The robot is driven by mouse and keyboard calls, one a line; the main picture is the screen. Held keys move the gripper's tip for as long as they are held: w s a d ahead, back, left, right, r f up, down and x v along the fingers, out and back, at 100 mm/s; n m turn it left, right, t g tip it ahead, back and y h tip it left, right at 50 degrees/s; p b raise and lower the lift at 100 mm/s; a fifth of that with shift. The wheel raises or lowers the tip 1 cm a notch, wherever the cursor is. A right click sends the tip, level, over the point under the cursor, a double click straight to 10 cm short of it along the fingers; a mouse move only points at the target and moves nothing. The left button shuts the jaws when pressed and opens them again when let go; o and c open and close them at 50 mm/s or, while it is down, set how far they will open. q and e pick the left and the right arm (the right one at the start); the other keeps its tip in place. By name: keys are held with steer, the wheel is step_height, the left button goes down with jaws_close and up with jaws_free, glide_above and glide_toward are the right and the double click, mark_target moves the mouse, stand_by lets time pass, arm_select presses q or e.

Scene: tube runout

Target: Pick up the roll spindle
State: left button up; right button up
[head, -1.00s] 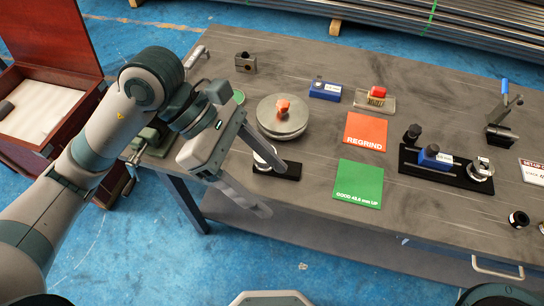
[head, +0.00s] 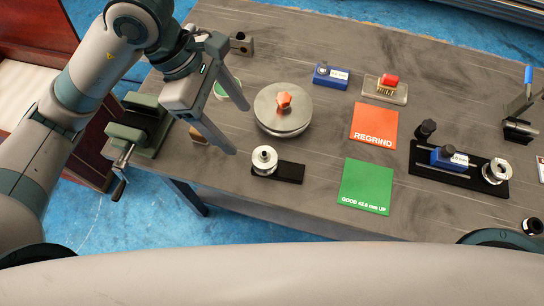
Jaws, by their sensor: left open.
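A small silver flanged roll (head: 264,158) stands upright at the left end of a black base (head: 291,172), near the table's front edge. It looks like the roll spindle, though no label shows that. My left gripper (head: 240,128) is open and empty, its two fingers spread above the table. In the picture its fingertips lie just up and left of the roll, apart from it; their height is hard to judge. My right gripper is out of view.
A round metal plate with an orange knob (head: 283,101) stands close right of my left fingers. A green vise (head: 145,125) is at the left. Red REGRIND (head: 374,125) and green GOOD (head: 366,186) mats lie right. A gauge fixture (head: 460,169) stands farther right.

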mark_target(260, 154)
arm_select(q)
steer(key=p+x, duration=0.3)
steer(key=x, duration=0.8)
steer(key=shift+s+d+f+p, duration=0.15)
steer(key=shift+s+d+p, duration=0.05)
steer(key=shift+p, duration=0.15)
steer(key=shift+d+f, duration=0.15)
steer(key=shift+f, duration=0.2)
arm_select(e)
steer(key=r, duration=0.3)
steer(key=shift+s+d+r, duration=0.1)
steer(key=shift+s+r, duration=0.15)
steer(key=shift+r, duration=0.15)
